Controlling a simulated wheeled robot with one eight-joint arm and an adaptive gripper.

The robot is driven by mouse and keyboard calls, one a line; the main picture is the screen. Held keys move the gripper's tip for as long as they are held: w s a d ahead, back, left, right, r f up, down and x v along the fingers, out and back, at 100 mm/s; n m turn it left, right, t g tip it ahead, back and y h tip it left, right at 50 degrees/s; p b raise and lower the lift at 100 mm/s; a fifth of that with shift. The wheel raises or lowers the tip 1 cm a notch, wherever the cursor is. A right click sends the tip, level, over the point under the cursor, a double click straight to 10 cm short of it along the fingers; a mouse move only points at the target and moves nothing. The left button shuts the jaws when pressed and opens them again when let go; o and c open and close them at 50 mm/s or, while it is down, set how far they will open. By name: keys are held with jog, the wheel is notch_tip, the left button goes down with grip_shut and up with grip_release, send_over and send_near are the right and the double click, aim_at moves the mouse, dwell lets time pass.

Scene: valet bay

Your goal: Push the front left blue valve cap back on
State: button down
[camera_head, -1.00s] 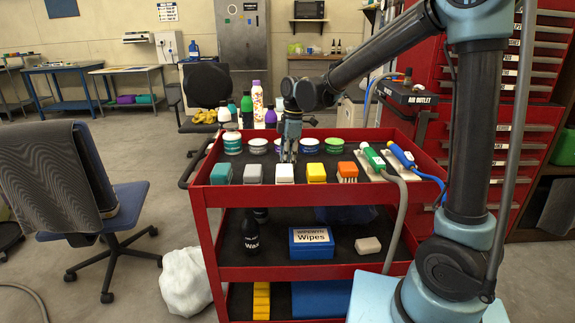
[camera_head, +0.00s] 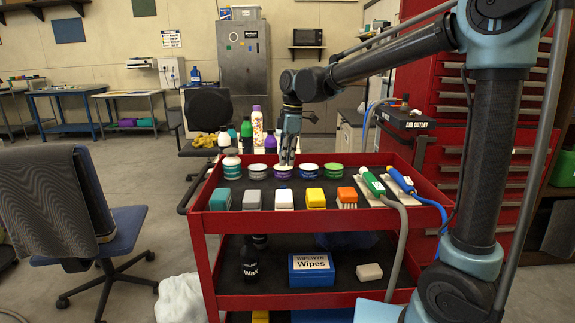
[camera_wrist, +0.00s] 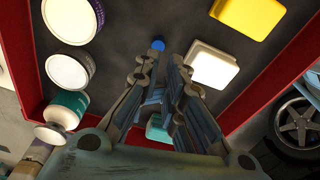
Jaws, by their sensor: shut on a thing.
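My gripper (camera_head: 287,163) hangs above the top tray of the red cart (camera_head: 306,223), over the row of tins. In the wrist view its fingers (camera_wrist: 163,68) point away from the camera, and a small round blue cap (camera_wrist: 157,44) shows at their tips. The fingers are shut on this cap, clear of the tray. In the head view the cap is too small to make out. A dark wheel with silver spokes (camera_wrist: 297,124) shows at the right of the wrist view. I cannot tell which wheel it is, and its valve is not discernible.
Sponge blocks, including an orange brush (camera_head: 347,196), and several tins (camera_head: 309,171) stand on the tray. A green-handled tool (camera_head: 372,181) lies at its right. An office chair (camera_head: 75,205) stands left, a stool (camera_head: 208,112) behind.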

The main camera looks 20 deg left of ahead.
jog(key=shift+c, duration=2.4)
grip_release()
notch_tip(320, 180, up, 12)
jog(key=d, duration=0.1)
jog(key=shift+w+d, duration=0.15)
jog(key=shift+w, duration=0.25)
jog(key=shift+f, duration=0.1)
